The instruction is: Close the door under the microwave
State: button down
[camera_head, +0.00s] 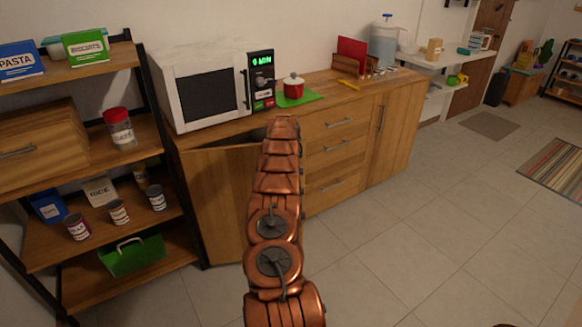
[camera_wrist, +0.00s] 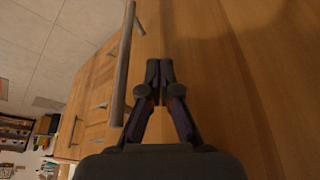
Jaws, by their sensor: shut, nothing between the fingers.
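The cabinet door (camera_head: 215,195) under the white microwave (camera_head: 205,88) stands partly open. A dark wedge-shaped gap shows above its top edge, widening toward the right. My arm covers the door's right side in the head view. In the wrist view the door's wooden face (camera_wrist: 215,70) fills the middle and right, with a grey bar handle (camera_wrist: 124,65) just left of my fingers. My gripper (camera_wrist: 160,72) is shut and empty, pointing along the door face beside the handle. I cannot tell whether it touches the wood. It is hidden behind my arm in the head view.
Drawers (camera_head: 335,145) are right of the door. A red pot (camera_head: 293,86) on a green mat (camera_head: 297,99) sits beside the microwave. An open shelf (camera_head: 85,73) with jars and boxes stands close on the left.

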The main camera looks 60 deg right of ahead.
jog(key=shift+w+d+p, duration=0.35)
jog(key=shift+d, duration=0.05)
dwell(0.5)
jog(key=shift+b, duration=0.3)
